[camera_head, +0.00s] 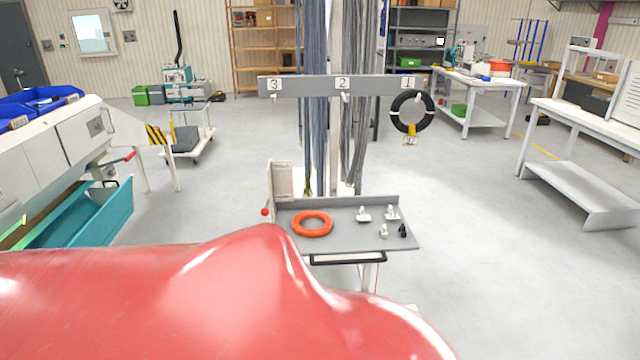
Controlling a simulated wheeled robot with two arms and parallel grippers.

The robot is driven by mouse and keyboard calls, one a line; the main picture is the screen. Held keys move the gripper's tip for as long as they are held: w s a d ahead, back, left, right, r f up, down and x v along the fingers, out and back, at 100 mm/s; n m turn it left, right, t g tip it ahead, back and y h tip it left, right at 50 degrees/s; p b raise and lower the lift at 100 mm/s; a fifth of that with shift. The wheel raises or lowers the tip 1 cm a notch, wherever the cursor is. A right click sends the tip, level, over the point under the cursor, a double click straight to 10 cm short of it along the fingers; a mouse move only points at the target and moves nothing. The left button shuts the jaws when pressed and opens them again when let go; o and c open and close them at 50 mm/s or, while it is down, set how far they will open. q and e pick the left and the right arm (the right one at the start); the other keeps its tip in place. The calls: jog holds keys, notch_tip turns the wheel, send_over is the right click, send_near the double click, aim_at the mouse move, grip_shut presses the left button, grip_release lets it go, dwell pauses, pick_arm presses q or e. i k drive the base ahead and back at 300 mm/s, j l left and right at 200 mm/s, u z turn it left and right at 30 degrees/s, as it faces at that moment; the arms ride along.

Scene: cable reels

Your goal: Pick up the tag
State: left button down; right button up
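A small white-and-yellow tag (409,141) hangs at the bottom of a black cable coil (391,112). The coil hangs from the hook under label 1 on the grey hook rail (310,86). A yellow band wraps the bottom of the coil just above the tag. The writing on the tag is too small to read. Neither of my grippers shows in the head view. A glossy red surface very close to the camera blocks the lower left of the view.
Below the rail stands a grey cart tray (345,240) with an orange ring coil (312,223) and several small white and black fittings (384,231). Grey and blue cables (314,100) hang behind the rail. White workbenches (580,125) stand at right. Floor right of the cart is clear.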

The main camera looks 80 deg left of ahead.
aim_at(391, 215)
jog(key=u, duration=2.3)
